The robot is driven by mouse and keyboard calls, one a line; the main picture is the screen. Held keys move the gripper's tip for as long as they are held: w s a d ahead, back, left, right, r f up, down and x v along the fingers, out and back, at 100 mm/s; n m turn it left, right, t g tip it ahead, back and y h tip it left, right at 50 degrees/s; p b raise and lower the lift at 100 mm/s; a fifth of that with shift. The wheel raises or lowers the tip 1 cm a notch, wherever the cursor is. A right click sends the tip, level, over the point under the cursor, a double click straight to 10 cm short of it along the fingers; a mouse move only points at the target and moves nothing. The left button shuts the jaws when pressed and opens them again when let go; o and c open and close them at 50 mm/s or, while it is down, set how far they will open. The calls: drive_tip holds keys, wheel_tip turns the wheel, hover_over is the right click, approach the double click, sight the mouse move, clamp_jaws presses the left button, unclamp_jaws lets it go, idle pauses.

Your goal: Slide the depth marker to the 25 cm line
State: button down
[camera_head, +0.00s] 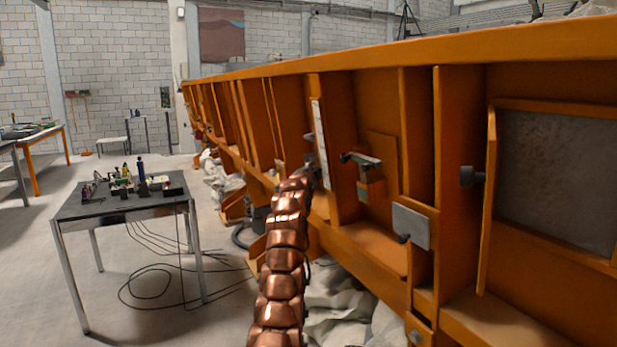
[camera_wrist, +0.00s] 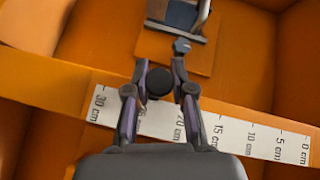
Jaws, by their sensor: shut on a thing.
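In the wrist view, a round black knob (camera_wrist: 159,83), which appears to be the depth marker, sits between the two fingers of my gripper (camera_wrist: 161,72). My gripper is shut on it. A white scale strip (camera_wrist: 247,137) runs tilted below the knob, from 30 cm at left to 0 cm at right. The knob appears by the stretch between the 25 and 20 cm labels; its exact line is hidden. A finger partly covers the 25 cm label. In the head view, the strip (camera_head: 320,143) is on an orange post, and my gripper is mostly hidden behind my arm.
The orange sandbed frame (camera_head: 418,190) has several upright ribs. A latch-like handle (camera_head: 361,160) and a grey plate (camera_head: 411,226) stick out to the right of my arm. A small table (camera_head: 115,208) with items stands at left, with cables on the floor.

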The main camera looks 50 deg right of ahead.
drive_tip(key=shift+s+d+f+b, duration=0.15)
drive_tip(key=shift+f+b, duration=0.4)
drive_tip(key=shift+b, duration=0.15)
drive_tip(key=c, duration=1)
unclamp_jaws()
drive_tip(key=shift+a, duration=0.2)
drive_tip(key=shift+s+a+f, duration=0.15)
drive_tip(key=shift+a, duration=0.1)
drive_tip(key=shift+v, duration=3.3)
